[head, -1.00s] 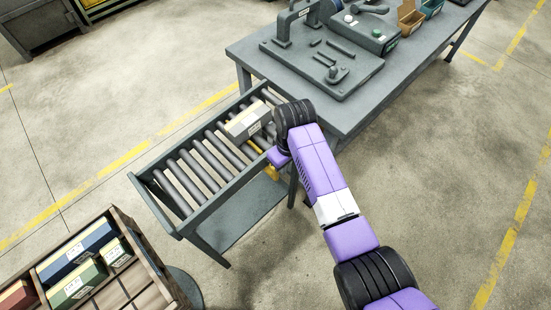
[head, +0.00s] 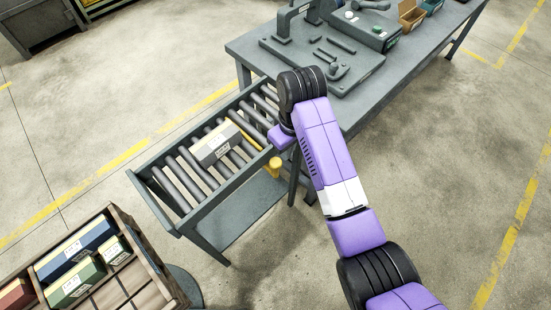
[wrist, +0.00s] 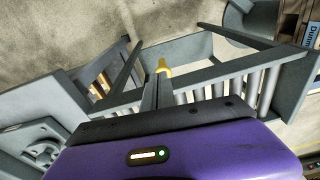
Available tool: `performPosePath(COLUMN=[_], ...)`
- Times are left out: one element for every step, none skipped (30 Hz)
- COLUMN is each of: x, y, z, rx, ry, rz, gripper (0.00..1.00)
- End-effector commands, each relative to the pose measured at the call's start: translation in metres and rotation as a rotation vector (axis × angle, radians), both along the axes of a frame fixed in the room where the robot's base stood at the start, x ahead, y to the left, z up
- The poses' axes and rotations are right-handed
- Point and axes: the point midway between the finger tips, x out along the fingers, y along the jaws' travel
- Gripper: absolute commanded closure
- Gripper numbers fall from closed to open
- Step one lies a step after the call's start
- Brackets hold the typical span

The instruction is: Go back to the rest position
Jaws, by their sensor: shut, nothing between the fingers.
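My arm reaches up the middle of the head view, its black wrist joint above the right end of the roller conveyor. My gripper (wrist: 157,92) shows in the wrist view as narrow grey fingers beyond the purple housing. They are together, with nothing held. In the head view the fingers are hard to make out below the wrist.
The roller conveyor (head: 160,205) abuts a grey workbench (head: 395,92) with a fixture plate and bins. A yellow part (head: 273,165) is at the conveyor's near side; it also shows in the wrist view (wrist: 163,66). A wooden crate (head: 150,255) of boxes stands lower left. Floor at right is clear.

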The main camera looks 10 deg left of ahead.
Motion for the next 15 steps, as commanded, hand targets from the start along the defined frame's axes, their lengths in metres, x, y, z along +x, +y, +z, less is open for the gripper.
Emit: performPosePath(x=[0.0,0.0,0.0,0.0,0.0,0.0,0.0,0.0,0.0,0.0,0.0,0.001,0.002,0.006,0.011], y=[0.0,0.0,0.0,0.0,0.0,0.0,0.0,0.0,0.0,0.0,0.0,0.0,0.001,0.003,0.006], z=[0.0,0.0,0.0,0.0,0.0,0.0,0.0,0.0,0.0,0.0,0.0,0.0,0.0,0.0,0.001], rx=[0.0,0.0,0.0,0.0,0.0,0.0,0.0,0.0,0.0,0.0,0.0,0.002,0.006,0.013,0.025], ry=[0.0,0.0,0.0,0.0,0.0,0.0,0.0,0.0,0.0,0.0,0.0,-0.002,-0.01,-0.022,-0.044], rz=[0.0,0.0,0.0,0.0,0.0,0.0,0.0,0.0,0.0,0.0,-0.001,-0.006,-0.01,-0.015,-0.024], gripper=[1.0,1.0,1.0,1.0,1.0,1.0,1.0,1.0,1.0,1.0,1.0,1.0,1.0,1.0,1.0])
